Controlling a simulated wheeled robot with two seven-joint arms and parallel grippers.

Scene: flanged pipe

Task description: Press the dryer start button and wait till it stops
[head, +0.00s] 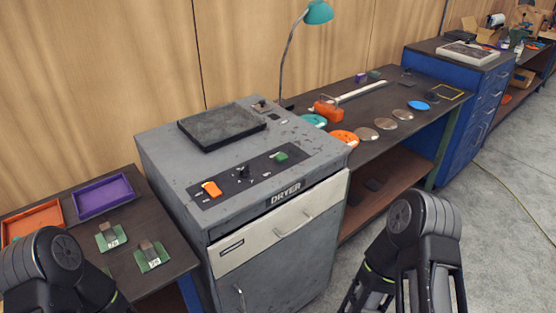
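The grey dryer (236,211) stands in the middle of the head view, with the word DRYER on its front edge. On its top is a dark control panel (262,171). The panel carries an orange control (211,188) at the left end, a small knob (242,171) in the middle and a green control (281,157) at the right end. I see no readable start label and cannot tell whether the dryer is running. Black links of my arms show at the lower left and lower right, apart from the panel. Neither gripper's fingertips can be seen.
A dark tray (222,126) sits at the back of the dryer top. A left table holds orange (32,220) and purple (103,195) trays and two green-based pieces. A right bench (392,98) holds discs, tools and a teal lamp (318,12). The space above the panel is clear.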

